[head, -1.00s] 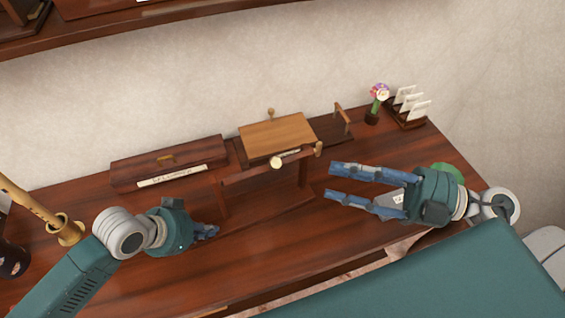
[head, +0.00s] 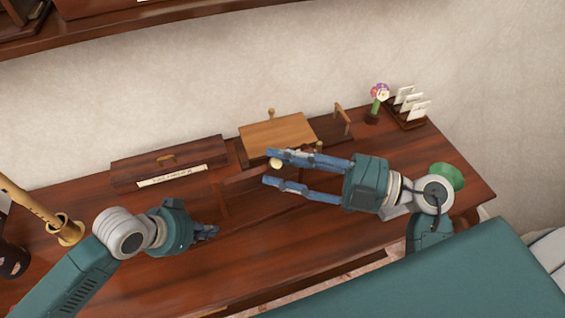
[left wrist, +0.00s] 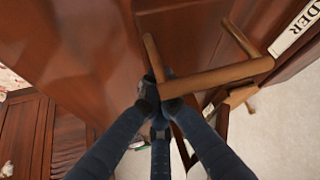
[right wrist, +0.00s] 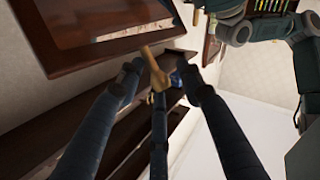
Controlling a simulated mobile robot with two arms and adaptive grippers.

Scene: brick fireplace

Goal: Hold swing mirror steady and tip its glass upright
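The swing mirror (head: 243,179) stands on the desk as a dark reddish wood frame with upright posts. My right gripper's fingers cover its right part, so the exact tilt of its glass is unclear. My left gripper (head: 211,232) is low at its front left. In the right wrist view a wooden knob-like end (right wrist: 154,66) shows between the spread fingers.
Behind the mirror are a long dark box with a label (head: 170,174) and a light wood panel (head: 277,134). A flower vase (head: 372,116) and a letter rack (head: 409,116) stand at the back right. A brass stand (head: 66,231) is at left. The front desk middle is clear.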

